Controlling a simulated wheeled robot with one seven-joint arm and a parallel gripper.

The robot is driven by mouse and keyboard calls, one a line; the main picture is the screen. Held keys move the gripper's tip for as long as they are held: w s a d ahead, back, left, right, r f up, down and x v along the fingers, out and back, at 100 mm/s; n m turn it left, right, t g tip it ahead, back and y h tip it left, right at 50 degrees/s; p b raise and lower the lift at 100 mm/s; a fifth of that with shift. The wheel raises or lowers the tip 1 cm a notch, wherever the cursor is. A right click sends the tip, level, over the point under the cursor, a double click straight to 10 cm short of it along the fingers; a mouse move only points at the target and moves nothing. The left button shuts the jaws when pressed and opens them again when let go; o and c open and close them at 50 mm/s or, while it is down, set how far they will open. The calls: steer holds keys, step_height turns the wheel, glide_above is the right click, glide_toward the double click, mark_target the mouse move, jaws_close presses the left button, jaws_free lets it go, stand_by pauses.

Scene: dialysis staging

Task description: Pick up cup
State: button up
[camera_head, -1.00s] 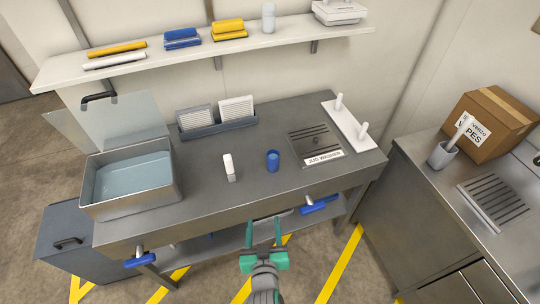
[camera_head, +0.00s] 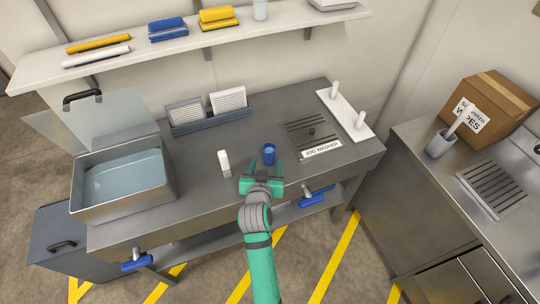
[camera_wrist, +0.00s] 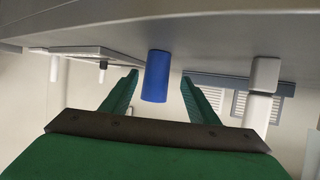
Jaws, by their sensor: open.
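The blue cup (camera_head: 269,154) stands upright on the steel counter, right of a small white bottle. My gripper (camera_head: 265,167) is open and reaches over the counter's front edge, with its green fingers pointing at the cup. In the wrist view, which appears upside down, the blue cup (camera_wrist: 156,76) shows between the two open fingers (camera_wrist: 160,92). I cannot tell whether the fingertips are beside the cup or still short of it. No contact shows.
The white bottle (camera_head: 224,163) stands close left of my gripper. A water-filled sink (camera_head: 80,198) is at left, a file rack (camera_head: 205,126) behind, and a jug washer grate (camera_head: 311,132) and white peg board (camera_head: 345,117) at right. A shelf (camera_head: 110,60) hangs above.

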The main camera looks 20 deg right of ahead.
mark_target(269, 159)
steer(key=shift+w+d+f, duration=0.15)
steer(key=shift+w+f, duration=0.05)
steer(key=shift+w, duration=0.25)
steer(key=shift+d+x, duration=0.2)
steer(key=shift+x, duration=0.85)
steer(key=shift+d+x, duration=0.2)
steer(key=shift+x, duration=0.85)
steer(key=shift+s, duration=0.2)
steer(key=c, duration=1.2)
